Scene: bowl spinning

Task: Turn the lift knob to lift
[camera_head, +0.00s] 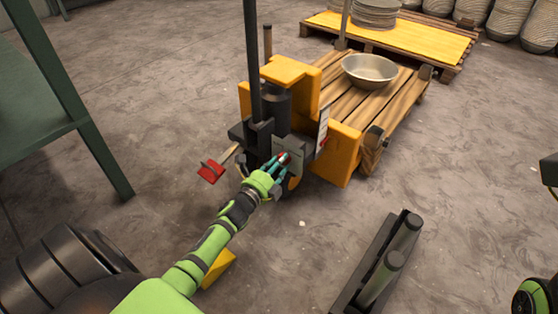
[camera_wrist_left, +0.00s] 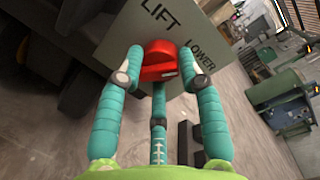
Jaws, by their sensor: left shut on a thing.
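The lift knob (camera_wrist_left: 158,62) is red and sits on a grey plate (camera_wrist_left: 185,20) marked LIFT and LOWER in the left wrist view. My left gripper (camera_wrist_left: 159,66) has its teal fingers closed around the knob. In the head view the left gripper (camera_head: 277,163) reaches the yellow pallet jack (camera_head: 290,72) at its dark front housing, and the red knob (camera_head: 283,157) shows between its fingers. The knob's exact pointing direction is hard to tell.
A metal bowl (camera_head: 369,70) stands on a wooden pallet (camera_head: 335,88) on the jack. A red pedal (camera_head: 211,171) juts out left of the housing. A green table frame (camera_head: 88,125) stands at left. Stacked bowls (camera_head: 376,12) are behind.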

